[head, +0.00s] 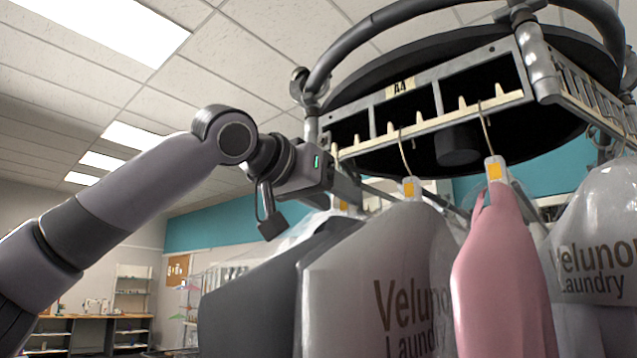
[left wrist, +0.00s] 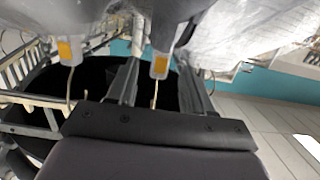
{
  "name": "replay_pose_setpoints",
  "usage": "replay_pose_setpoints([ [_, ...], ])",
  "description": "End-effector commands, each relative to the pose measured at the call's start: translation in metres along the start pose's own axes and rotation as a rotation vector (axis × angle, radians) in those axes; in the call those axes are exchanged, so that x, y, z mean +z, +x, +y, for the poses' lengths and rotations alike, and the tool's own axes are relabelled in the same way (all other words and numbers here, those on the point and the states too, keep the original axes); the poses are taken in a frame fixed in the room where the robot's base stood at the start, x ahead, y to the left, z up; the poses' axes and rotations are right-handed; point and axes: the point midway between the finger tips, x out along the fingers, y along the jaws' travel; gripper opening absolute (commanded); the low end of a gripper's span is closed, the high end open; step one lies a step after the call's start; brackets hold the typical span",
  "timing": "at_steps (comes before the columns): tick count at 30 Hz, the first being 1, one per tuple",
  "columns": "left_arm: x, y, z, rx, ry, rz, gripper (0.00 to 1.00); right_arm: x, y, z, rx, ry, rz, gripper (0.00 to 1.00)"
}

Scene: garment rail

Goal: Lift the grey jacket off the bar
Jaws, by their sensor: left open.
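The dark grey jacket (head: 245,300) hangs at the left end of the row in the head view. Its hanger neck, with an orange tag (head: 341,205), is mostly hidden behind my left gripper (head: 362,192). My left gripper is open at hanger height, below the bar (head: 430,124). In the left wrist view, a hanger neck with an orange tag (left wrist: 160,66) and its thin hook show between the two spread fingers. Dark grey cloth (left wrist: 176,14) is beyond it, so this looks like the jacket's hanger. I cannot tell whether the fingers touch it. My right gripper is not in view.
A light grey bagged garment (head: 350,270) hangs close beside the jacket, then a pink one (head: 497,270) and another clear-bagged one (head: 600,240). A neighbouring hanger tag (left wrist: 67,50) is just outside my fingers. The round rail frame (head: 390,20) arches overhead. Open room lies left.

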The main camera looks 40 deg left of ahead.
Motion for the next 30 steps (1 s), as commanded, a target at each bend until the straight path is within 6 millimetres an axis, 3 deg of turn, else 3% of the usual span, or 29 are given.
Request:
replay_pose_setpoints([
  [12,0.000,0.038,0.000,0.000,-0.001,-0.003,0.51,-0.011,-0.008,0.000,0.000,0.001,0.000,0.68],
  [27,0.001,0.045,0.000,0.000,0.000,0.000,0.51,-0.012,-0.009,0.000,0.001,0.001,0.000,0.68],
  [30,0.001,0.045,0.000,0.000,0.000,0.000,0.18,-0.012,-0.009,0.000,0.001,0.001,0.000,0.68],
])
